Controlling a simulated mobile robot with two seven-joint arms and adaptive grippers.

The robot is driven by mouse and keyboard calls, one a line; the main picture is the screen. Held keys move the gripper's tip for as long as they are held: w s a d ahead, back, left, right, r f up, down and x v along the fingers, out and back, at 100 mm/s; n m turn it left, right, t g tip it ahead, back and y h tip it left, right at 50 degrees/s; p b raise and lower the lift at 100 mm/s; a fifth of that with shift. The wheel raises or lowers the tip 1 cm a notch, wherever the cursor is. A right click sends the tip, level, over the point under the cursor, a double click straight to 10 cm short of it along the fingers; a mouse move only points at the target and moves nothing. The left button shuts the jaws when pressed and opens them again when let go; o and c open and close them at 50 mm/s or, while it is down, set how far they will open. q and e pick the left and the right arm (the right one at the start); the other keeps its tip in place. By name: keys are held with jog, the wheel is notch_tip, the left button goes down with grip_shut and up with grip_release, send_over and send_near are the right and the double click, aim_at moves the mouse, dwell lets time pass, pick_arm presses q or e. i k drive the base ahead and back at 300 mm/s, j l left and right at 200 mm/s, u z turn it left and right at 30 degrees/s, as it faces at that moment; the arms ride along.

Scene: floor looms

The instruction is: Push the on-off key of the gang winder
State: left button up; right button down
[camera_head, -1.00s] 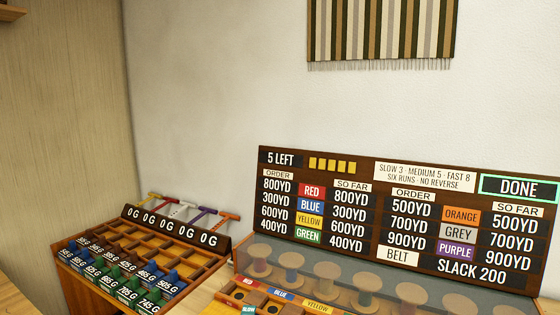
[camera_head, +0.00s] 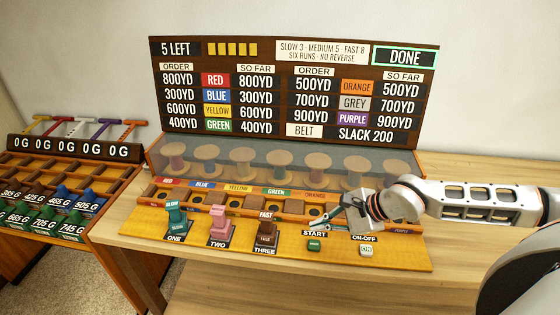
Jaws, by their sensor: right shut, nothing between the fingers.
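The gang winder (camera_head: 290,190) stands on a wooden table, with a row of spools behind a clear cover and a yellow key panel in front. Its on-off key (camera_head: 366,250) is a small whitish key under the ON-OFF label, at the right of the panel. A green start key (camera_head: 314,245) sits to its left. My right gripper (camera_head: 318,204) comes in from the right, shut and empty, above the panel's back edge. Its tips point left, up and to the left of the on-off key, apart from it. My left gripper is not in view.
A sign board (camera_head: 290,95) behind the winder shows orders, DONE and SLACK 200. Teal, pink and brown levers (camera_head: 266,234) stand left of the start key. A wooden rack with labelled weights (camera_head: 62,195) is at the left. The table right of the winder is clear.

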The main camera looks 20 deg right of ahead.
aim_at(366, 250)
jog(key=z, duration=1.5)
